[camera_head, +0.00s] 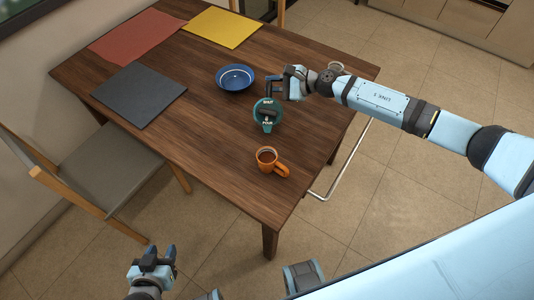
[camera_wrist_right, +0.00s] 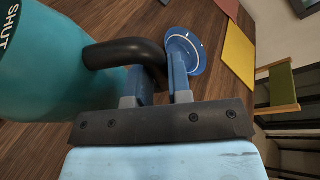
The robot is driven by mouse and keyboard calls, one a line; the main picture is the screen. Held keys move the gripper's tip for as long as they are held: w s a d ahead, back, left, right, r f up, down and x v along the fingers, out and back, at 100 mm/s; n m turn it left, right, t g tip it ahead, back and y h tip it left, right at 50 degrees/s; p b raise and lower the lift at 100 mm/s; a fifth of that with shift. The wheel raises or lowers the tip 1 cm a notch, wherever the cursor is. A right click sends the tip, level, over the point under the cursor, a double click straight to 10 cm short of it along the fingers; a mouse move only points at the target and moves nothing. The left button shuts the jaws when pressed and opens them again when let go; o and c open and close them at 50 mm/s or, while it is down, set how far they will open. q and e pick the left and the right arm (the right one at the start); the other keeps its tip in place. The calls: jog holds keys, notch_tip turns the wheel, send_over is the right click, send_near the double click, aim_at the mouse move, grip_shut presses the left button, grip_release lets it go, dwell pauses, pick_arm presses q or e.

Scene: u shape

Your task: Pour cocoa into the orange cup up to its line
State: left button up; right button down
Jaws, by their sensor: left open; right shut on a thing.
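The teal cocoa jug (camera_head: 267,122) looks upright over the table, its lid marked SHUT and POUR. I cannot tell whether its base touches the table. My right gripper (camera_head: 277,86) is shut on the jug's black handle (camera_wrist_right: 125,52); the teal body (camera_wrist_right: 42,75) is at the left of the right wrist view. The orange cup (camera_head: 266,161) stands upright on the table, nearer than the jug, its handle to the right. Something brown shows inside it; its line cannot be made out. My left gripper (camera_head: 157,254) is open and empty, off the table's front edge.
The wooden table (camera_head: 190,130) holds a blue bowl (camera_head: 236,78), a dark mat (camera_head: 138,95), a red mat (camera_head: 138,36) and a yellow mat (camera_head: 224,28). A partly hidden pale round thing (camera_head: 336,66) is behind my right arm. A chair (camera_head: 110,170) stands at the left.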

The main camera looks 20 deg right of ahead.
jog(key=shift+s+a+r+n+t+b, duration=0.15)
jog(key=shift+s+r+n+t+b, duration=0.2)
jog(key=shift+n, duration=0.15)
dwell(1.1)
